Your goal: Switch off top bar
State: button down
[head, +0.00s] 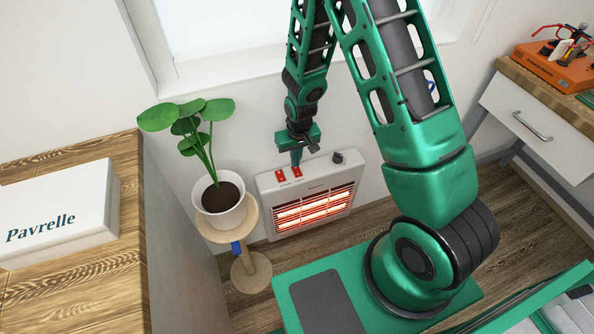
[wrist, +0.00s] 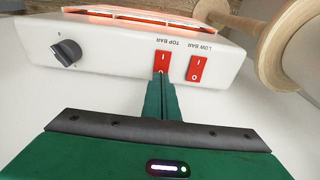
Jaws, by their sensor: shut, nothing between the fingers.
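The white heater (head: 263,187) stands against the wall, with orange glow across its front grille (head: 315,209). Its top carries two red rocker switches and a dark knob. In the wrist view the switch labelled TOP BAR (wrist: 162,61) is the middle control, beside the LOW BAR switch (wrist: 199,68) and the knob (wrist: 66,52). The TOP BAR switch also shows in the head view (head: 297,172). My gripper (wrist: 162,77) is shut and empty, its fingertips at the O end of the TOP BAR switch, partly covering the O. I cannot tell whether they touch it.
A potted plant (head: 219,201) on a round wooden stand (head: 251,272) is close to the heater's left. A wooden counter (head: 60,280) with a white box (head: 60,213) is at the left. A desk with a drawer (head: 530,122) and an orange case (head: 556,68) is at the right.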

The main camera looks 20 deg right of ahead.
jog(key=shift+f, duration=0.6)
dwell(0.4)
jog(key=shift+r, duration=0.15)
notch_tip(320, 180, up, 7)
dwell(0.9)
dwell(0.4)
